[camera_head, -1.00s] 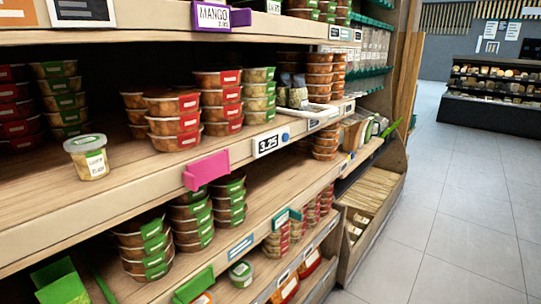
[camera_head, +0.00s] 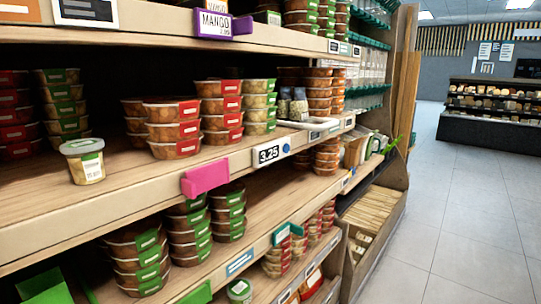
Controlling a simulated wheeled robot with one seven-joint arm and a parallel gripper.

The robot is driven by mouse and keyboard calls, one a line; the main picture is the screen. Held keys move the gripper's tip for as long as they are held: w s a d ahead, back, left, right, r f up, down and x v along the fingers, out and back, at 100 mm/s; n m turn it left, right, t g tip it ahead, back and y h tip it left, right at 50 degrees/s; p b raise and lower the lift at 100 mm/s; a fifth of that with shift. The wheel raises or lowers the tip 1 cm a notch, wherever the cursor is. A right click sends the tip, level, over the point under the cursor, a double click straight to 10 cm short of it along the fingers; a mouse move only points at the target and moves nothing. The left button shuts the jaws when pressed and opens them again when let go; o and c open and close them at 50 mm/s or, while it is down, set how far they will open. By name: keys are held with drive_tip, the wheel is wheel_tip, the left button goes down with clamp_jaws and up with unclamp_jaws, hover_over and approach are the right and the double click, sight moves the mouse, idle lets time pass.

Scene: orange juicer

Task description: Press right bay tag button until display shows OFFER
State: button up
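A price tag (camera_head: 267,155) with a small display is fixed to the front edge of the middle shelf, right of centre. Its display reads 3.25. A round blue button (camera_head: 287,148) sits at the right end of this tag. A plain pink tag (camera_head: 205,178) sticks out from the same shelf edge to the left of it. My gripper and arm are not in view, and nothing touches the tag.
The middle shelf (camera_head: 118,186) holds stacked tubs (camera_head: 172,131) and a lone white-lidded cup (camera_head: 82,161) near its edge. A purple MANGO tag (camera_head: 214,24) hangs on the shelf above. The tiled floor (camera_head: 455,215) is clear at right.

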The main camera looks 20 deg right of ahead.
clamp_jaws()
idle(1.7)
